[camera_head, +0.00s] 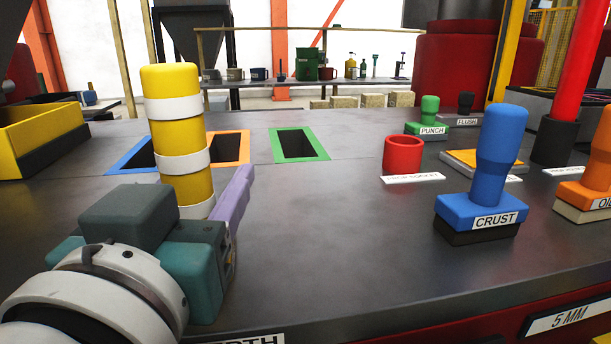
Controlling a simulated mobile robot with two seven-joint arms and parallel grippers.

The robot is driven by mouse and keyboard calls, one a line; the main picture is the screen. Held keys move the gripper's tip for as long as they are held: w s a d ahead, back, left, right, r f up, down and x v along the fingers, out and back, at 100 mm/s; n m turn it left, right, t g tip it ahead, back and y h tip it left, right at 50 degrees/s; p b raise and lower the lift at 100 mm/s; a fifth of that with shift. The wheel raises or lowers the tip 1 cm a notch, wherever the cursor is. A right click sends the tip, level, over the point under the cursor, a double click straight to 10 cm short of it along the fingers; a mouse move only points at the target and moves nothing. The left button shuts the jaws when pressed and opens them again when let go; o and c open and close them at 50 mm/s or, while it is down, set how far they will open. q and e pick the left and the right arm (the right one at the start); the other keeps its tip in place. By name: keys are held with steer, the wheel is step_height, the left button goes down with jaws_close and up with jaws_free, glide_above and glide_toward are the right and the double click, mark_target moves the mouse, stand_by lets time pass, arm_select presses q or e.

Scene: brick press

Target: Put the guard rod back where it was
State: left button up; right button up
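A thick yellow rod with white bands (184,137) stands upright at the left; I take it to be the guard rod. Its lower end is hidden behind my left gripper (214,205). One lilac finger of that gripper shows along the rod's right side, close to it. The other finger is hidden, so I cannot tell whether it grips the rod. An empty red cup-shaped holder (403,155) stands on the dark table behind a white label, unreadable here. A red rod (577,60) stands upright in a dark holder (555,141) at the right. My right gripper is not in view.
Stamps stand at the right: blue CRUST (494,160), green PUNCH (429,116) and an orange one (597,168). Slots with blue, orange and green (325,154) rims open in the table (330,240). A yellow bin (38,137) is far left. The table's middle front is clear.

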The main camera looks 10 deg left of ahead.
arm_select(q)
steer(key=shift+o, duration=1.1)
steer(key=shift+r, duration=0.15)
steer(key=s+d+b, duration=0.1)
steer(key=s+b, duration=0.4)
steer(key=s, duration=0.7)
steer(key=shift+r, duration=0.1)
